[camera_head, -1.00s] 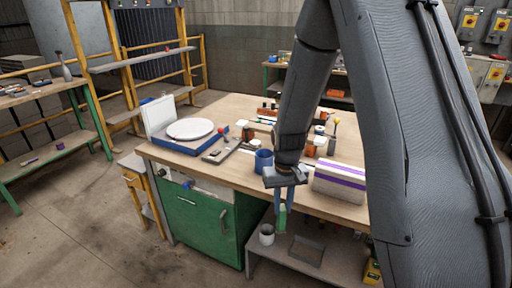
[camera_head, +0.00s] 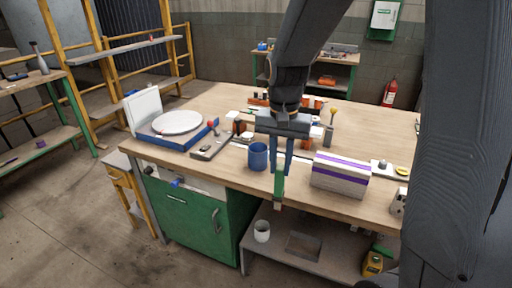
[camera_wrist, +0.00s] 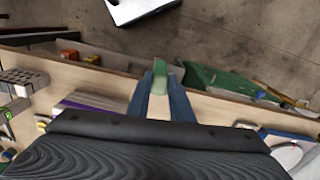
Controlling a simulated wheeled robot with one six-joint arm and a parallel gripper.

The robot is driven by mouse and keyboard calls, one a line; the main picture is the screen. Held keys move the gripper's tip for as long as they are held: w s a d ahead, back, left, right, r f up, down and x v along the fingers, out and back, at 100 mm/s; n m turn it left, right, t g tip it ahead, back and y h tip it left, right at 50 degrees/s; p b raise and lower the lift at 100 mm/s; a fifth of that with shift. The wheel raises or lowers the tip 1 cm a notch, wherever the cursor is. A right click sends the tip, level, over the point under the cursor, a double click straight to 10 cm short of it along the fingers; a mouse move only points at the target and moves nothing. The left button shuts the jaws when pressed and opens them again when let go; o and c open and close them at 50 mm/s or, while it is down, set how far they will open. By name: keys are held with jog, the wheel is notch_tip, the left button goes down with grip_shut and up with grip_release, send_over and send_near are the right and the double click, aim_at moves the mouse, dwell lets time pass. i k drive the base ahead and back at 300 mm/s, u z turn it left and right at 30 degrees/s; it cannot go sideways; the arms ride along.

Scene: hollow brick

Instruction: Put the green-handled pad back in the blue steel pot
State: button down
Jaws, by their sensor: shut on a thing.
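My gripper (camera_head: 281,172) is shut on the green-handled pad (camera_head: 279,186), which hangs upright below the fingertips with its green handle uppermost and a pale end at the bottom. In the wrist view the pad (camera_wrist: 160,79) shows between the two blue fingers. The pad is near the front edge of the bench, to the right of the blue steel pot (camera_head: 258,157) and apart from it. The pot stands upright on the bench top near the front edge. Its inside is mostly hidden from this angle.
A white and purple box (camera_head: 339,176) stands right of my gripper on the bench (camera_head: 222,171). A platform scale (camera_head: 178,123) stands at left, with a flat grey tool (camera_head: 211,147) nearby. A white cup (camera_head: 262,231) stands on the lower shelf.

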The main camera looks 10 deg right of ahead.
aim_at(258, 164)
jog(key=i, duration=0.9)
